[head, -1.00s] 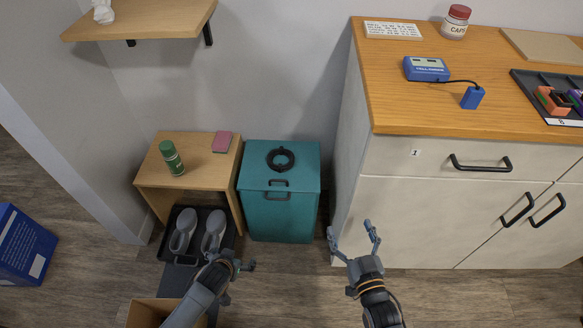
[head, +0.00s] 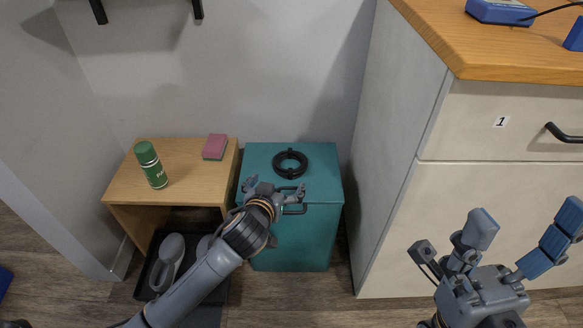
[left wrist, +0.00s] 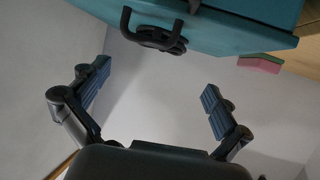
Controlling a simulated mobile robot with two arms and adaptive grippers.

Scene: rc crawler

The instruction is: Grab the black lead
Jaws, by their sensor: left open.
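The black lead (head: 290,164) lies coiled in a ring on top of the teal box (head: 328,165), near its back. In the left wrist view the coil (left wrist: 160,40) shows edge-on at the top, beyond the fingers. My left gripper (head: 277,187) is open and empty, at the front of the box lid, just short of the coil. Its fingers also show spread apart in the left wrist view (left wrist: 155,84). My right gripper (head: 525,220) is open and empty in front of the white cabinet at the lower right.
Left of the box is a small wooden table (head: 185,190) with a green spray can (head: 150,165) and a pink sponge (head: 215,147). Shoes (head: 168,262) sit on a black tray below. The box has black handles. The white cabinet (head: 400,150) stands close on the right.

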